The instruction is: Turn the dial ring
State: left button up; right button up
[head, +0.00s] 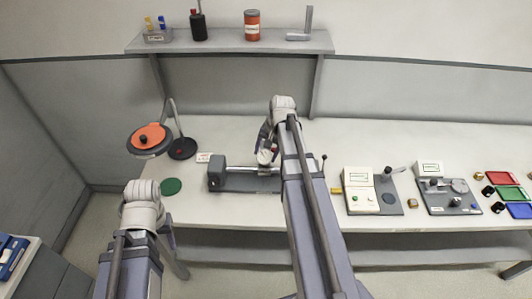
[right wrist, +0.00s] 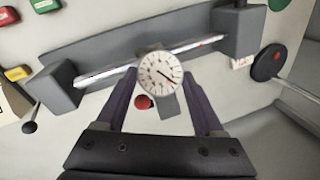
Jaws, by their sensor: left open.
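The dial gauge (right wrist: 161,71) has a round white face with dark marks and a needle. It sits on a slide on a metal rail (right wrist: 105,74), with a red knob (right wrist: 144,102) below it. In the head view the dial (head: 265,156) is beside my right arm, which hides part of the fixture. My right gripper (right wrist: 161,75) has its two purple fingers on either side of the dial; I cannot tell whether they touch its rim. My left gripper (head: 168,238) is mostly hidden behind its own arm, low and in front of the bench, away from the dial.
The grey rail fixture (head: 215,177) stands on the white bench (head: 235,213). A lamp-like stand with an orange disc (head: 149,137) and a green disc (head: 171,186) are to its left. Two instrument panels (head: 359,191) (head: 430,170) and coloured trays (head: 508,194) are to the right. A shelf (head: 225,42) hangs above.

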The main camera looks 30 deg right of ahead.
aim_at(267, 156)
jog(key=c, duration=0.8)
jog(key=shift+w+a+r+n+g, duration=0.15)
jog(key=shift+n+g, duration=0.15)
jog(key=shift+n, duration=0.4)
jog(key=shift+c, duration=0.2)
jog(key=shift+n+g+h, duration=0.3)
jog(key=shift+n+h, duration=0.2)
jog(key=o, duration=1.4)
jog(key=shift+p, duration=0.35)
jog(key=r+p, duration=0.7)
jog(key=shift+s+d+r+p, duration=0.2)
jog(key=shift+s+r+p, duration=0.15)
jog(key=shift+f, duration=0.1)
